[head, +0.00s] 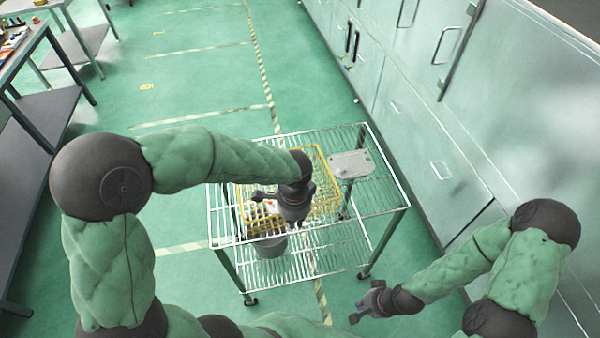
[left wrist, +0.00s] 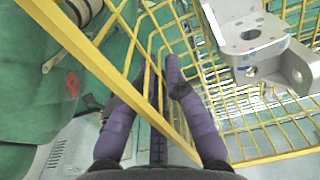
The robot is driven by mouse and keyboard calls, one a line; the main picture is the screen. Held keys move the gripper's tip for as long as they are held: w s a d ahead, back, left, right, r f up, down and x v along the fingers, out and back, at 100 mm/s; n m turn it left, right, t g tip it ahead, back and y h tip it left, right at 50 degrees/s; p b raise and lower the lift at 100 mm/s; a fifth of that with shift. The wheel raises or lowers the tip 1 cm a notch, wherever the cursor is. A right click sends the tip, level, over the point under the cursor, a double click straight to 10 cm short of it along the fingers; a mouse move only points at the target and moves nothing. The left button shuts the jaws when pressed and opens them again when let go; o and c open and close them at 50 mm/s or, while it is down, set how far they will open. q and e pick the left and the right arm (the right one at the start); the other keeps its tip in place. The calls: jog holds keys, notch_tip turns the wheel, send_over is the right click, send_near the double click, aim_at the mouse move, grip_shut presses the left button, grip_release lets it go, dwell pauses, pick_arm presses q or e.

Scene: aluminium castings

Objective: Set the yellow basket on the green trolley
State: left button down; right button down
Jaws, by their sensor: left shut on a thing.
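The yellow wire basket (head: 327,208) is at the top of the wire-shelved trolley (head: 385,197), towards its left half. Whether it rests on the shelf or hangs just above it, I cannot tell. My left gripper (head: 270,200) is over the basket and hides part of it. In the left wrist view my left gripper (left wrist: 155,85) has its purple fingers either side of a yellow rim bar of the basket (left wrist: 150,112) and is shut on it. My right gripper (head: 366,303) is empty and looks open, in front of the trolley's right side.
A grey casting (head: 350,164) lies at the trolley's back right. A grey bracket (left wrist: 255,40) is close to the basket wires in the left wrist view. A grey bin (head: 270,246) is on the lower shelf.

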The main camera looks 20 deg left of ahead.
aim_at(273, 205)
pick_arm(q)
jog(key=shift+m, duration=0.4)
jog(key=w+a+f, duration=0.1)
jog(key=a, duration=0.1)
jog(key=w+a+f, duration=0.1)
jog(key=a, duration=0.2)
jog(key=w+a+f+b, duration=0.1)
jog(key=w+a+f, duration=0.1)
jog(key=a, duration=0.1)
jog(key=shift+a, duration=0.1)
jog(key=a+f, duration=0.1)
jog(key=w+a+f, duration=0.1)
jog(key=f, duration=0.1)
jog(key=a+f+b, duration=0.1)
jog(key=shift+w+a+f, duration=0.1)
jog(key=shift+w+f, duration=0.25)
jog(key=shift+w, duration=0.05)
jog(key=shift+w+a+f, duration=0.1)
jog(key=shift+a+f, duration=0.1)
jog(key=shift+f, duration=0.15)
jog(key=shift+w+a+f+b, duration=0.15)
jog(key=shift+f+b, duration=0.55)
jog(key=shift+f, duration=0.95)
